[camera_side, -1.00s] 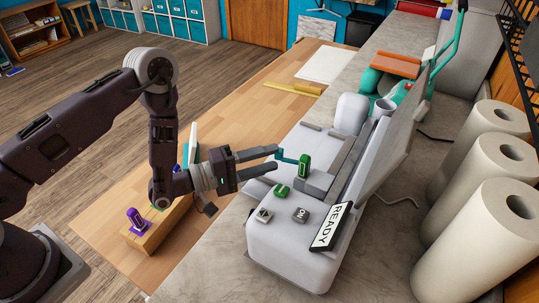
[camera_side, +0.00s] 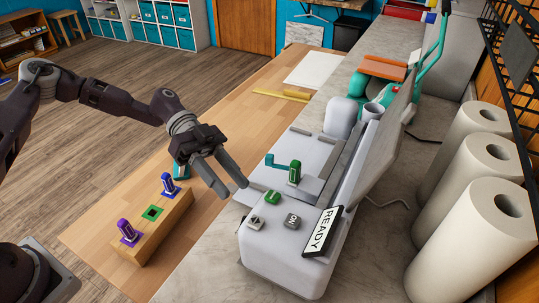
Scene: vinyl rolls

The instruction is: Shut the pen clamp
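A green pen (camera_side: 295,172) stands upright in the carriage of the white cutting machine (camera_side: 285,240). The pen clamp (camera_side: 277,162) is a teal lever that sticks out to the left beside the pen. I cannot tell from this view whether it grips the pen. My gripper (camera_side: 236,191) is open and empty, pointing down and right. Its two fingers are apart, near the machine's left edge, left of and nearer the camera than the clamp.
A wooden block (camera_side: 160,230) holds a purple pen (camera_side: 128,232) and a blue pen (camera_side: 170,184), with an empty green-rimmed slot between. Machine buttons and a READY display (camera_side: 321,232) are at the front. The raised lid (camera_side: 380,135) and white rolls (camera_side: 475,220) stand right.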

